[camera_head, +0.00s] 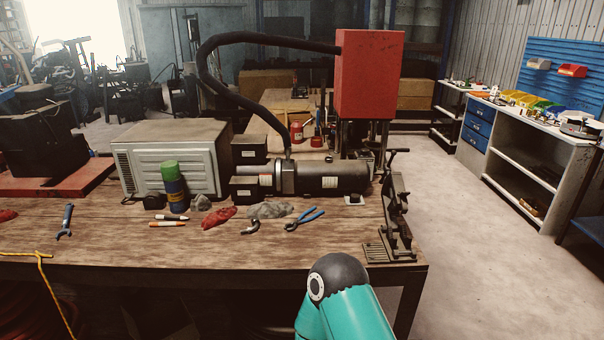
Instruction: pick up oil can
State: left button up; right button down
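I cannot pick out an oil can with certainty. A small red can (296,131) stands on a farther table behind the bench, but it is too small to identify. A stack of green, blue and yellow cylinders (175,188) stands on the near wooden bench, in front of a grey metal box (168,157). A teal link of my arm with a black joint rises at the bottom, right of centre, in front of the bench edge. Neither of my grippers is in view.
The wooden bench (130,235) holds blue-handled pliers (304,219), rags, markers, a hose crimper cylinder (325,178) and a black metal stand (396,215) at its right end. A red box (368,75) rises behind. The floor right of the bench is clear.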

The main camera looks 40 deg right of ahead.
aim_at(296, 128)
jog(key=z, duration=0.45)
jog(key=i, duration=0.15)
jog(key=u, duration=1.25)
jog(key=k, duration=2.6)
jog(key=z, duration=1.55)
jog(key=i, duration=1.25)
jog(key=z, duration=0.1)
